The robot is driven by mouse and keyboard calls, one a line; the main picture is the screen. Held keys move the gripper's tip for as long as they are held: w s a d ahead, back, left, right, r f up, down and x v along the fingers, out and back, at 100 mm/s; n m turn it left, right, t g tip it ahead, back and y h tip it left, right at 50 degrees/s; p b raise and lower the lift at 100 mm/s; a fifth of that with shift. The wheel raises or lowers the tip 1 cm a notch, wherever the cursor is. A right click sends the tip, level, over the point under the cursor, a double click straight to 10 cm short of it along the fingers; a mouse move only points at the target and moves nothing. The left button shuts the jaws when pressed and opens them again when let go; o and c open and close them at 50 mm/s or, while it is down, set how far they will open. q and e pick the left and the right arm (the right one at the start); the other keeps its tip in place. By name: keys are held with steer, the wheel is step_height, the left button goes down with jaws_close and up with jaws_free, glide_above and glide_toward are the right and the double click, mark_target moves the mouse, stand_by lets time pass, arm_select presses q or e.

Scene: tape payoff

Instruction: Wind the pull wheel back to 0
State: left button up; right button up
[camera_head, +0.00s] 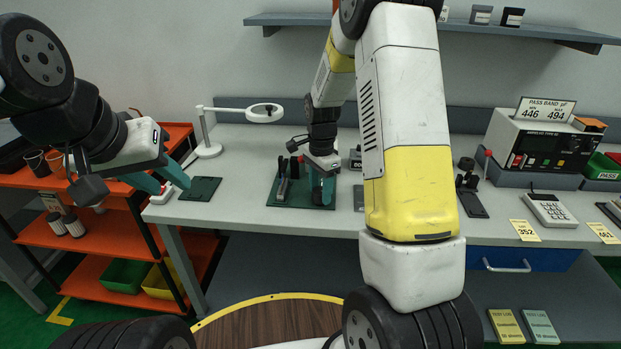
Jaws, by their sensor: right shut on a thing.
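A dark green base plate (282,203) lies on the grey bench, with a small black and grey fixture (285,180) standing on its left part. My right gripper (322,192) points down over the right part of this plate. Its teal fingers are shut on what seems to be the pull wheel, but the fingers and distance hide the wheel, and no dial reading can be made out. My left gripper (160,180) is open and empty over the bench's left edge, its teal fingers apart, left of a small dark green mat (203,187).
A magnifier lamp (208,150) stands behind the small mat. To the right are a black stand (470,198), a tester box (537,143), a keypad device (550,209) and yellow number cards (524,230). An orange shelf rack (95,237) stands left. My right forearm blocks the bench's middle.

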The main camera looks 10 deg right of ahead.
steer(key=n, duration=0.4)
steer(key=shift+n, duration=0.4)
steer(key=n, duration=0.9)
steer(key=shift+w+n, duration=0.1)
steer(key=shift+n, duration=2.2)
steer(key=o, duration=1.4)
steer(key=shift+c, duration=0.2)
